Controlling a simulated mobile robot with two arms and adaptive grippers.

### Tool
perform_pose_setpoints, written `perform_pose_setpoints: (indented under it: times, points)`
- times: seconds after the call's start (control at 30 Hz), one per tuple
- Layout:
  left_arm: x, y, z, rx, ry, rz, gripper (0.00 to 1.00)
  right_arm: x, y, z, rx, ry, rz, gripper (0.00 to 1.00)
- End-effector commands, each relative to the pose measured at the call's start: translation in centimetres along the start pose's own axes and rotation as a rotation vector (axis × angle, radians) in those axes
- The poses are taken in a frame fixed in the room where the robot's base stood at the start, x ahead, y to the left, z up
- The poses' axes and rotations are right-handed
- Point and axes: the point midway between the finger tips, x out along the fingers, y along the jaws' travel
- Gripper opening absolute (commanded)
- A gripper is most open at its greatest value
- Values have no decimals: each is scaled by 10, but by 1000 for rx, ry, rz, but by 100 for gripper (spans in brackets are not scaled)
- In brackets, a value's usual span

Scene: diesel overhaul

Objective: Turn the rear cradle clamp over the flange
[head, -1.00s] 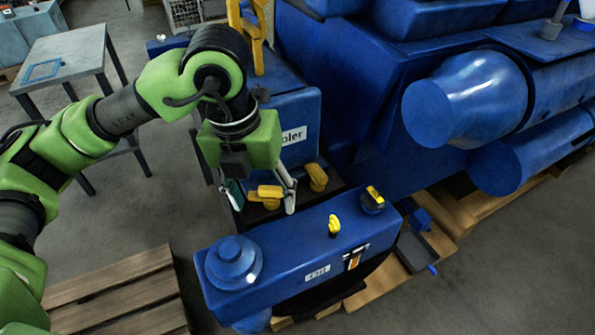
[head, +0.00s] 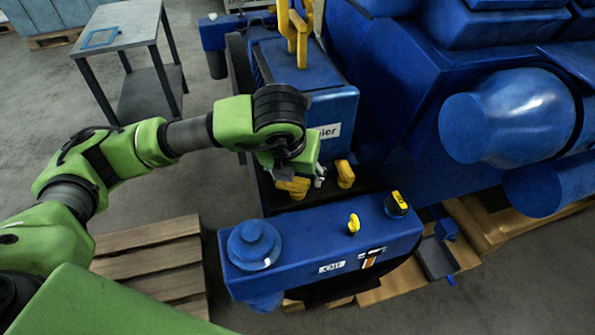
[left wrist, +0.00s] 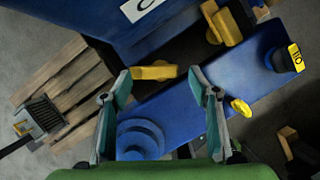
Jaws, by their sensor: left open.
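Two yellow clamps sit in the gap between the blue cooler (head: 325,105) and the blue oil tank (head: 320,239). The left clamp (head: 292,187) is right by my left gripper (head: 305,182); which of the two is the rear one I cannot tell. In the left wrist view this clamp (left wrist: 152,72) shows between and beyond the two open fingertips (left wrist: 161,82), with no visible grip on it. The right clamp (head: 345,174) stands apart and also shows in the left wrist view (left wrist: 222,26). In the head view the gripper partly hides the near clamp. The flange is not clearly visible. My right gripper is not in view.
The oil tank carries a round blue cap (head: 253,245), a yellow dipstick handle (head: 354,223) and a black-and-yellow filler cap (head: 397,205). A yellow lifting bracket (head: 300,35) rises from the cooler. A wooden pallet (head: 150,262) and a grey table (head: 125,25) stand left.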

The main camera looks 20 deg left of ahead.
Motion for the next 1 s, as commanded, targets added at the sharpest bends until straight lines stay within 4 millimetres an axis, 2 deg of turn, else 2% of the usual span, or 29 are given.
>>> perform_pose_setpoints:
  times: [0.2,0.5,0.53,0.67,1.0]
  points:
    - [18,0,0,1,1,0,56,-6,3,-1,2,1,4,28]
    - [21,0,0,1,0,0,56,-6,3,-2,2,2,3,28]
    - [21,0,0,1,0,0,50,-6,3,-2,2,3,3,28]
    - [21,0,0,1,0,0,17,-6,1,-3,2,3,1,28]
    - [23,1,-1,22,-1,-9,17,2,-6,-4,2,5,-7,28]
